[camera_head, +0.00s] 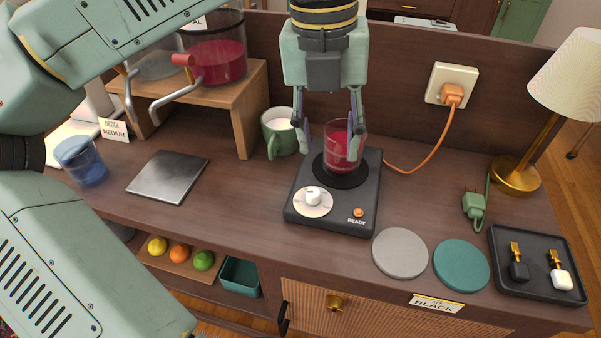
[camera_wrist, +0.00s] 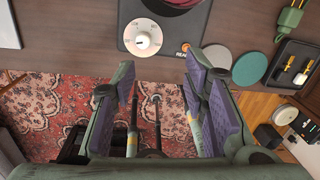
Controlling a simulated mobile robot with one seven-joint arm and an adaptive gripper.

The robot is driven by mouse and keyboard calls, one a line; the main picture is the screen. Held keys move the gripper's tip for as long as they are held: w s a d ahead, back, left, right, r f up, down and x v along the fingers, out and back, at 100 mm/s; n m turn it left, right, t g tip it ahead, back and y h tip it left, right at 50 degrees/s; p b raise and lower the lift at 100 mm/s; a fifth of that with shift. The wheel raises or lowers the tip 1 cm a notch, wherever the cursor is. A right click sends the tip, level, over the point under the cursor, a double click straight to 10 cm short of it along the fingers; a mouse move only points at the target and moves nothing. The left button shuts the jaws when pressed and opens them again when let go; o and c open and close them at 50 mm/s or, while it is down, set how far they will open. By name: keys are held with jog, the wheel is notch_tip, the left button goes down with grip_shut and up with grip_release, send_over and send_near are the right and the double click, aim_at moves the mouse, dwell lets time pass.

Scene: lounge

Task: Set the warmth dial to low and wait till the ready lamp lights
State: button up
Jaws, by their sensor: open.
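The dark warmer (camera_head: 332,219) stands on the counter with a glass of red liquid (camera_head: 343,147) on its round black plate. Its white warmth dial (camera_head: 313,197) sits on a pale marked disc at the front left; it also shows in the wrist view (camera_wrist: 143,40). I cannot read its setting. The orange ready lamp (camera_head: 358,212) is at the front right, beside the word READY; I cannot tell whether it is lit. My gripper (camera_head: 328,150) points down above the warmer, its right finger overlapping the glass in the picture. In the wrist view its fingers (camera_wrist: 162,78) are apart and empty.
A green mug (camera_head: 279,132) stands left of the warmer. An orange cord (camera_head: 428,157) runs right to a wall socket. Grey (camera_head: 400,253) and teal (camera_head: 461,265) discs lie at the front right, near a black tray (camera_head: 541,286). A metal plate (camera_head: 167,177) lies left.

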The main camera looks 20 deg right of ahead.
aim_at(314, 192)
jog(key=shift+n+y, duration=0.3)
jog(key=shift+y, duration=0.2)
jog(key=f, duration=0.7)
jog(key=w+a+f+p, duration=0.1)
jog(key=f, duration=0.3)
jog(key=shift+a, duration=0.1)
jog(key=shift+c, duration=0.5)
grip_shut()
